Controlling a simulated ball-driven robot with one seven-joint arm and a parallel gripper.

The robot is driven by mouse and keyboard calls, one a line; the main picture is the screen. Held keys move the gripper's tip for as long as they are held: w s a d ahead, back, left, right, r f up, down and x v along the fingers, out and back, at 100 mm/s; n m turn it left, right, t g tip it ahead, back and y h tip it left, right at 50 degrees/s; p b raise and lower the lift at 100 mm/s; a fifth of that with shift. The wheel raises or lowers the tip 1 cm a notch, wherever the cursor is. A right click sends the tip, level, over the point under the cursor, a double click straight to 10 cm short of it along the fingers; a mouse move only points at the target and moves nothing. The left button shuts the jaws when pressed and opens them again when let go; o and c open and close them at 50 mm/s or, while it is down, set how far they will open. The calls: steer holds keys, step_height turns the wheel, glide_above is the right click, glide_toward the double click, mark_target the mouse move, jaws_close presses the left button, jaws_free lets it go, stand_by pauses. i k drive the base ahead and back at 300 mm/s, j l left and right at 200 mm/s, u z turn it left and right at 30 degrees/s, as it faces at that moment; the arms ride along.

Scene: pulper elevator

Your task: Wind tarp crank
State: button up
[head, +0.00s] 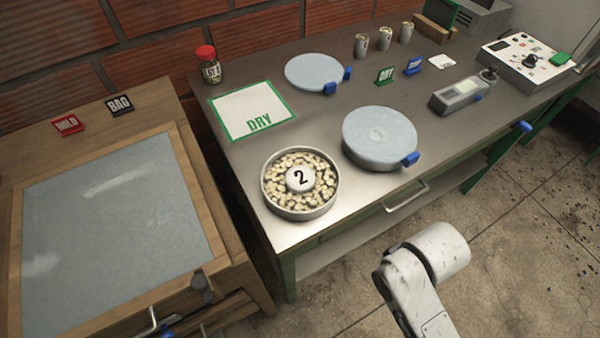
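A wooden-framed bed (12,230) with a flat grey-blue sheet (115,215) across it fills the left side. I cannot tell if the sheet is the tarp. A bent metal rod (152,318) with a blue part (168,331) shows at the bed's front edge and may be the crank. The bottom edge of the picture cuts it off. A dark knob-like piece (201,285) stands near the bed's front right corner. A white link of my arm reaches in at the lower right, over the floor and apart from the bed. My gripper is out of view.
Red HOLD (68,124) and black BAG (120,104) signs stand behind the sheet. The metal bench (250,150) to the right holds a bean dish marked 2 (300,184), round grey lids (380,136) and a control box (527,60). Its drawer handle (407,196) sticks out.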

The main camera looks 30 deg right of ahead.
mark_target(526, 128)
steer(key=z, duration=0.4)
steer(key=l+z, duration=0.15)
steer(key=z, duration=0.2)
steer(key=l+z, duration=0.1)
steer(key=z, duration=0.3)
steer(key=l+z, duration=0.1)
steer(key=z, duration=0.25)
steer(key=i+l+z, duration=0.1)
steer(key=l, duration=0.25)
steer(key=i+l+z, duration=0.15)
steer(key=i+l, duration=0.15)
